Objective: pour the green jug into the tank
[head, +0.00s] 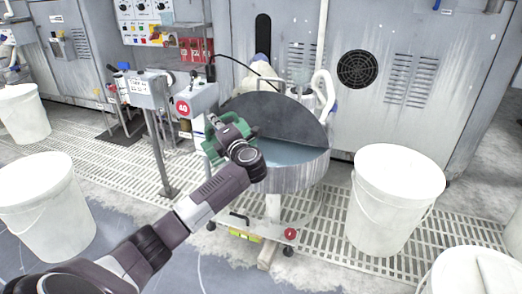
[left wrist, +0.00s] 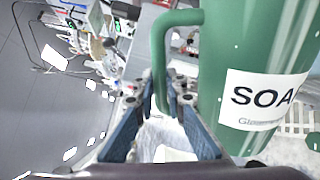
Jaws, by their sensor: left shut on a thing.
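The green jug (head: 213,147) is at the left rim of the tank, partly hidden behind my left gripper (head: 232,133). In the left wrist view the jug (left wrist: 215,90) shows a white label starting "SOA", and the fingers of the gripper (left wrist: 165,100) are shut around its handle. The room appears turned sideways behind the jug there, so the jug looks strongly tilted. The tank (head: 300,178) is a round metal tub with bluish liquid and a dark half cover (head: 275,115) over its back. The jug's mouth is hidden, and I cannot see any stream. My right gripper is not in view.
White buckets stand at the left (head: 45,210), far left (head: 22,115), and right (head: 392,205) of the tank, with another at the bottom right (head: 475,272). A control box on a post (head: 158,130) stands left of the jug. Grey cabinets (head: 420,90) close off the back.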

